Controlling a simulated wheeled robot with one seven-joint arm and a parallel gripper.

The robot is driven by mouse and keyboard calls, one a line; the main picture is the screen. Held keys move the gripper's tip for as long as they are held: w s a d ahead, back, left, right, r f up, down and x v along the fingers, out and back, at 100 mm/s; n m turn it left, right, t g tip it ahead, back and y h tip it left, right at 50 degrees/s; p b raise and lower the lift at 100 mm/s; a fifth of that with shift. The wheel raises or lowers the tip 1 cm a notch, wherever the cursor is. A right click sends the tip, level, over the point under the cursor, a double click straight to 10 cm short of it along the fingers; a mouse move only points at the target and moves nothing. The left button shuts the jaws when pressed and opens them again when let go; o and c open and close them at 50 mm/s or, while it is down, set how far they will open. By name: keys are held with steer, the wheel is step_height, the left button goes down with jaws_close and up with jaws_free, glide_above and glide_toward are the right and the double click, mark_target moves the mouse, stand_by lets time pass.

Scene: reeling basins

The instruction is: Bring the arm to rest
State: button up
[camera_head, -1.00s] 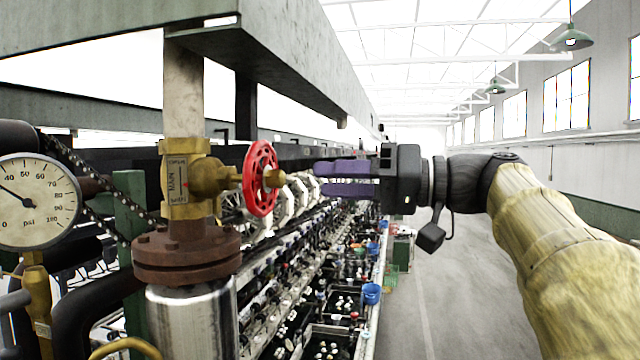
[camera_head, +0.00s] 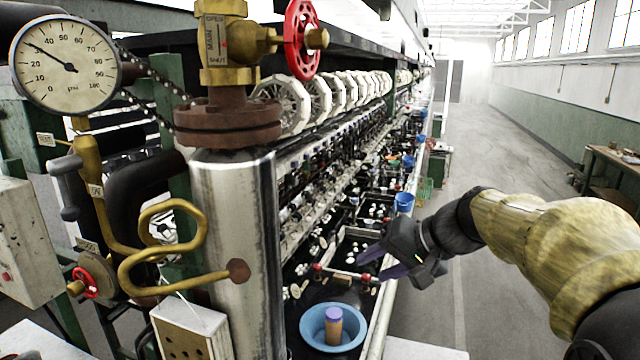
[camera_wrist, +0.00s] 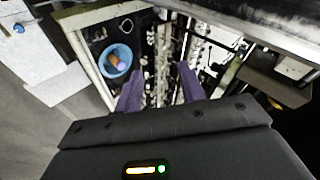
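My gripper (camera_head: 379,264) is in the head view, right of the steel pipe and over the edge of the basin row. Its purple fingers are apart with nothing between them. The wrist view also shows the gripper (camera_wrist: 160,85) open, its two fingers pointing at the reeling machine below. My arm reaches in from the right in its yellow sleeve. The red valve wheel (camera_head: 302,38) on the brass valve (camera_head: 226,45) is at the top of the head view, well apart from the gripper.
A blue basin (camera_head: 358,328) holding a brown cylinder with a purple top (camera_head: 333,325) sits below the gripper. A pressure gauge (camera_head: 66,64), brass piping and the thick steel pipe (camera_head: 240,260) stand at left. The aisle floor (camera_head: 480,130) at right is clear.

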steer(key=s+d+f+g+h+b, duration=0.1)
steer(key=s+f, duration=0.4)
steer(key=f, duration=0.5)
steer(key=s+d+f+n+g+h+b, duration=0.1)
steer(key=s+f+h, duration=0.3)
steer(key=f, duration=0.6)
steer(key=s+d+f+n+g+h+b, duration=0.1)
steer(key=s+f, duration=0.4)
steer(key=f, duration=0.5)
steer(key=shift+s+d+h+b, duration=0.4)
steer(key=shift+d+h+b, duration=0.35)
steer(key=shift+b, duration=0.45)
steer(key=shift+w, duration=0.15)
